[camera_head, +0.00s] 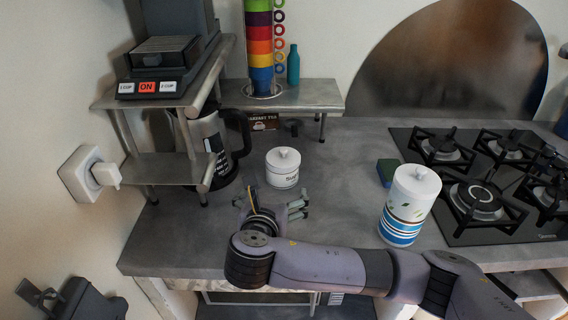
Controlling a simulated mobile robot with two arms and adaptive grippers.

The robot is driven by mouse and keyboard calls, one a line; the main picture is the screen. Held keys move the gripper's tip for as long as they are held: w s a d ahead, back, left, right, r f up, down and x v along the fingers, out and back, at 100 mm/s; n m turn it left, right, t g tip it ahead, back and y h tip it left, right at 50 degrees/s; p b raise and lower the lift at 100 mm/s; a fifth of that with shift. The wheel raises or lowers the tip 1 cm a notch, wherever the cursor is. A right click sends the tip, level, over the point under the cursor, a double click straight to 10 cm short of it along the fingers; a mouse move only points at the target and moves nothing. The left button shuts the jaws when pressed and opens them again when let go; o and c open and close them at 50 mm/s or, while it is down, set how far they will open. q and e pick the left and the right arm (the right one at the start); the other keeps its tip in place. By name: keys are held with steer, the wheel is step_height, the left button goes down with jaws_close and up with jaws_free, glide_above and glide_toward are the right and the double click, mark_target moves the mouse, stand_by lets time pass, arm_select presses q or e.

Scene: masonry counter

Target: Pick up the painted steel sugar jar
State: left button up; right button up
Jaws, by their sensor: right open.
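The sugar jar (283,173) is a short white cylinder with a knobbed lid and dark lettering on its front. It stands upright on the grey counter, left of the middle of the view. My right gripper (274,198) is open, just in front of the jar on its near side. Its arm comes in from the right along the counter's front. No finger is seen closed on the jar, and whether one touches it cannot be told.
A tall white canister with blue stripes (403,225) stands to the right, behind my arm. A gas hob (476,230) lies beyond it. A glass coffee pot (209,140) and metal shelf (175,170) stand at left. A stack of colored cups (261,45) is behind.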

glide_toward(281, 177)
steer(key=shift+x, duration=0.8)
steer(key=x, duration=0.3)
steer(key=shift+w+f+p, duration=0.2)
steer(key=shift+w+p, duration=0.1)
steer(key=shift+w, duration=0.1)
steer(key=shift+x, duration=1.05)
steer(key=shift+w+f, duration=0.1)
steer(key=shift+w, duration=0.15)
steer(key=x, duration=0.3)
steer(key=shift+w+d+p, duration=0.1)
steer(key=shift+w+p, duration=0.05)
steer(key=shift+p, duration=0.2)
steer(key=shift+w+f, duration=0.3)
steer(key=shift+w, duration=0.4)
arm_select(q)
steer(key=shift+g, duration=0.3)
steer(key=s, duration=0.3)
steer(key=s+r, duration=0.1)
steer(key=shift+s+a+r, duration=0.1)
steer(key=shift+s+a, duration=0.15)
steer(key=shift+s, duration=0.1)
arm_select(e)
steer(key=shift+c, duration=0.4)
